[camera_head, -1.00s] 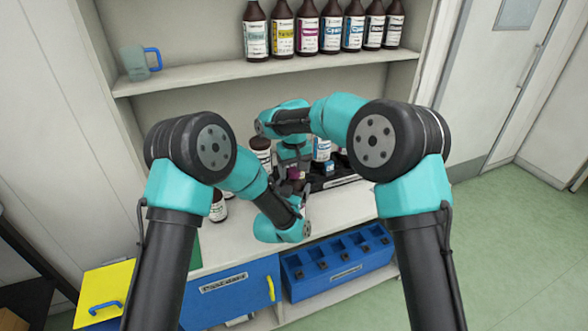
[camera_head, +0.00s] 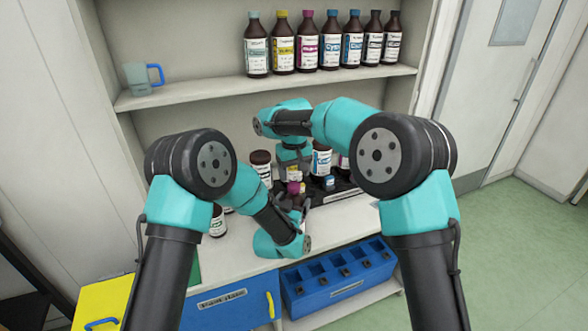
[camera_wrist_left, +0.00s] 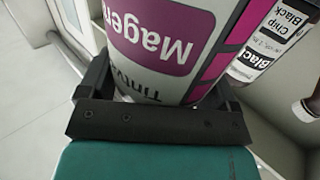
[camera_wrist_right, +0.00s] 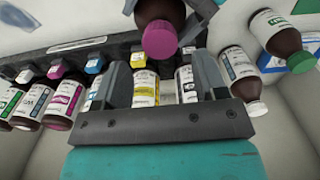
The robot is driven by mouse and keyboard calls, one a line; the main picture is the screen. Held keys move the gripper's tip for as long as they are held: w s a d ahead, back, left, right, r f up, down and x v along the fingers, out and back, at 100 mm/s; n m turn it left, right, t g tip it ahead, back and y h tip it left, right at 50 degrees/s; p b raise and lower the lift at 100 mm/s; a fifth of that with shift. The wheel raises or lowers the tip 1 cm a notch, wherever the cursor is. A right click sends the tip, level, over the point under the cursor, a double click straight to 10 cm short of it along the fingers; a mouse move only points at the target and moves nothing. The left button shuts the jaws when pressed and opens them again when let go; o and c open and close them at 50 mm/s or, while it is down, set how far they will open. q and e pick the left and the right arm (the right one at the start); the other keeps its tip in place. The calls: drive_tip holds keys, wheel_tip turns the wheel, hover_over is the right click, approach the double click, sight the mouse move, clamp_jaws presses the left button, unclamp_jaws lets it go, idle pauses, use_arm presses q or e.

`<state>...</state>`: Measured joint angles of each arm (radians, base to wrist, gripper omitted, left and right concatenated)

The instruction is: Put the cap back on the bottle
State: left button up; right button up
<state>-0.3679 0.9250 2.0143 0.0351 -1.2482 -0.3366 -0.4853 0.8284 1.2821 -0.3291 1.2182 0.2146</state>
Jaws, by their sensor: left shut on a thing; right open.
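My left gripper (camera_head: 296,208) is shut on a brown bottle with a magenta label (camera_wrist_left: 165,40). The label fills most of the left wrist view, upside down. In the right wrist view a magenta cap (camera_wrist_right: 160,40) shows at the end of that brown bottle and appears to sit on its neck; whether it is fully seated cannot be told. The cap also shows in the head view (camera_head: 293,188). My right gripper (camera_head: 293,168) is open, just above the cap in the head view. In the right wrist view its fingers (camera_wrist_right: 161,72) are apart, with the cap at the top between them.
A black rack (camera_wrist_right: 70,55) holds small items with coloured tops. Several bottles, including a yellow-labelled one (camera_wrist_right: 146,88), stand by it. A white-labelled bottle (camera_head: 217,222) stands at left on the bench. A blue bin (camera_head: 340,277) is below. The bench's right front is clear.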

sight(294, 185)
wheel_tip(294, 185, up, 2)
drive_tip(key=n, duration=0.4)
drive_tip(key=shift+n, duration=0.3)
drive_tip(key=n, duration=0.1)
drive_tip(key=r+n, duration=0.1)
drive_tip(key=n, duration=0.2)
drive_tip(key=shift+r, duration=0.25)
drive_tip(key=shift+f, duration=0.15)
drive_tip(key=shift+f, duration=3.9)
drive_tip(key=shift+c, duration=0.3)
drive_tip(key=c, duration=0.9)
drive_tip(key=o, duration=1.1)
drive_tip(key=shift+o, duration=0.2)
drive_tip(key=shift+r, duration=0.15)
wheel_tip(294, 185, up, 12)
